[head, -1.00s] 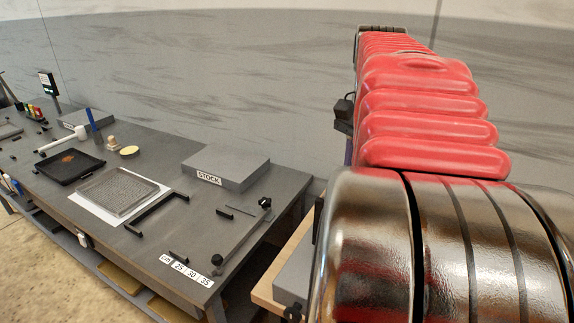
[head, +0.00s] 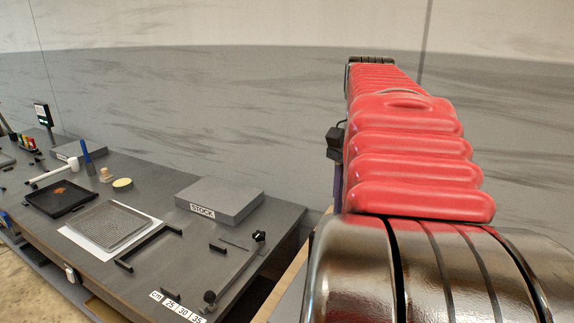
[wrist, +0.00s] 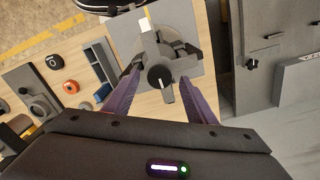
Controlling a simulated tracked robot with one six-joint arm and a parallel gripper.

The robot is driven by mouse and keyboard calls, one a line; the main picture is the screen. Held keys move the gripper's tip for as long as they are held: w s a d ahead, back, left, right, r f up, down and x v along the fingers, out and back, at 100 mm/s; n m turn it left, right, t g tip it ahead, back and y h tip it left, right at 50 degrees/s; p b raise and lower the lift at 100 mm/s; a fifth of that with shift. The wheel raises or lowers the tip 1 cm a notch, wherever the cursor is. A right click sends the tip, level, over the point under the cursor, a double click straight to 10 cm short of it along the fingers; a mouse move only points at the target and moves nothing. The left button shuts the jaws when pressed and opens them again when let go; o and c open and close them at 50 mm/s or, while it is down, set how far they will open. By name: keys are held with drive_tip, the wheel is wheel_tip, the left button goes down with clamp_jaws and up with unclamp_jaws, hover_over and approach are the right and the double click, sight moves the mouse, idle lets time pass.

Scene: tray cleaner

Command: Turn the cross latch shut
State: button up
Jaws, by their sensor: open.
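In the wrist view, a grey cross-shaped latch (wrist: 165,50) with a dark round knob (wrist: 160,77) and a white mark stands on a light grey square plate. My gripper (wrist: 159,80) is open, with its two purple fingers to the left and right of the knob. The knob appears between the fingertips; I cannot tell whether either finger touches it. In the head view my own arm covers the latch, and only a sliver of purple shows beside the arm.
In the wrist view, an orange round part (wrist: 71,87) and a blue-grey bin (wrist: 101,62) lie left on the wooden board. A grey bench with a dark knob (wrist: 252,64) is at right. The head view shows a STOCK block (head: 220,198) and a mesh tray (head: 109,225).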

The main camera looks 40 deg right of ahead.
wheel_tip(320, 180, up, 12)
drive_tip(key=shift+r, duration=0.25)
idle(0.4)
drive_tip(key=shift+a, duration=0.1)
idle(0.5)
drive_tip(key=w+a+f+n+t, duration=0.1)
drive_tip(key=w+a+f+n, duration=0.4)
drive_tip(key=a, duration=0.3)
drive_tip(key=a+f+n+t, duration=0.4)
drive_tip(key=a+f+n, duration=1)
drive_tip(key=a+f, duration=0.7)
drive_tip(key=a, duration=0.3)
drive_tip(key=shift+s+t, duration=0.15)
drive_tip(key=shift+t, duration=0.15)
